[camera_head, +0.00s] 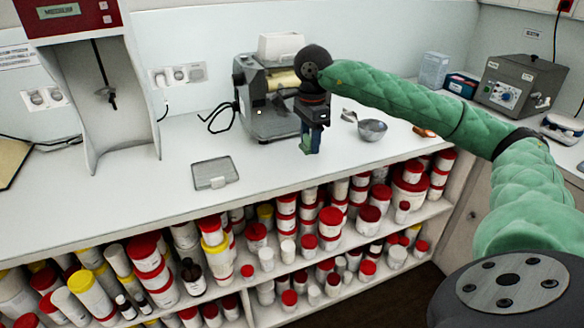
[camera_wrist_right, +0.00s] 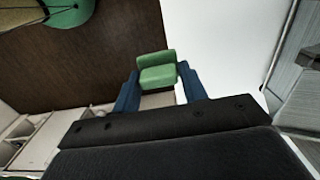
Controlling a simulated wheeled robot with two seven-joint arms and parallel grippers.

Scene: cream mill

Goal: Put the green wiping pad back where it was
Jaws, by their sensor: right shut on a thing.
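My right gripper (camera_head: 311,140) is over the white counter (camera_head: 250,160), in front of the cream mill (camera_head: 268,115), pointing down. Its blue fingers are shut on the green wiping pad (camera_wrist_right: 157,74), a small block with a raised end. In the right wrist view the pad sits between the two fingertips of the gripper (camera_wrist_right: 160,84). In the head view the pad shows only as a small green patch low at the fingers. I cannot tell whether it touches the counter. My left gripper is not in view.
A flat grey tray (camera_head: 213,173) lies near the counter's front edge. A metal bowl (camera_head: 372,130) stands right of the gripper. A grey box with a dial (camera_head: 515,85) is at the back right. Shelves below hold many red-lidded jars (camera_head: 330,222). Counter between tray and gripper is clear.

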